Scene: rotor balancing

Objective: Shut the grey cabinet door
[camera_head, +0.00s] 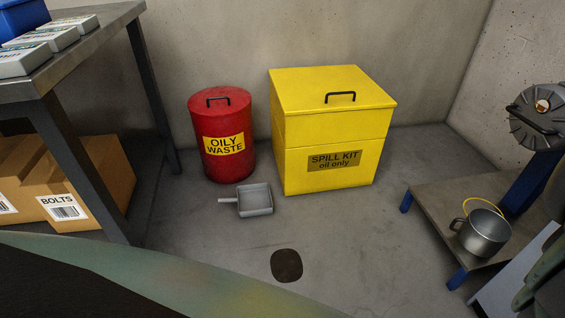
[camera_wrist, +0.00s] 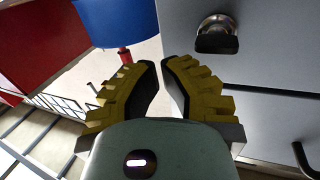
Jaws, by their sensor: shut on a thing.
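In the wrist view a grey cabinet front (camera_wrist: 262,45) fills the right side, with a round metal fitting with a black grip (camera_wrist: 216,34) near its top. My gripper (camera_wrist: 162,68), with ridged yellow fingers and dark pads, is in front of its left edge. The fingers are close together with a narrow pale strip between them, and I take this to be the grey door's edge, gripped. The contact itself is hard to see. How far the door stands open cannot be told. In the head view a pale grey panel (camera_head: 512,275) shows at the lower right.
A red oily waste bin (camera_head: 219,108), a yellow spill kit box (camera_head: 335,125) and a grey dustpan (camera_head: 255,199) are on the floor. A low bench (camera_head: 436,205) with a metal pot (camera_head: 484,232) stands right. A workbench (camera_head: 85,38) stands left.

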